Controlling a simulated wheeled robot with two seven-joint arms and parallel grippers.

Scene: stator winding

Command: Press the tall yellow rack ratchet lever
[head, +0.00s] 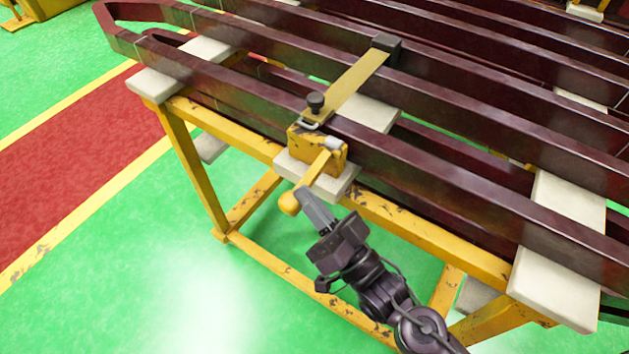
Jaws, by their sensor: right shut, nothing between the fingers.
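The yellow ratchet lever (317,171) juts down and forward from a worn yellow ratchet block (329,150) on the rack's front side. The lever ends in a rounded yellow knob (289,203). My right gripper (304,194) is shut and empty, and its fingertips are right by the lever, just right of the knob. I cannot tell whether they touch it. A flat brass-coloured strap (355,85) runs from the block back across the bars to a dark end block. My left gripper is not in view.
Long dark red bars (450,110) lie across the yellow rack frame (185,160) on pale pads (560,255). A pale pad sits under the ratchet block. Green floor (180,270) is open at the front left, with a red walkway (75,160) beyond.

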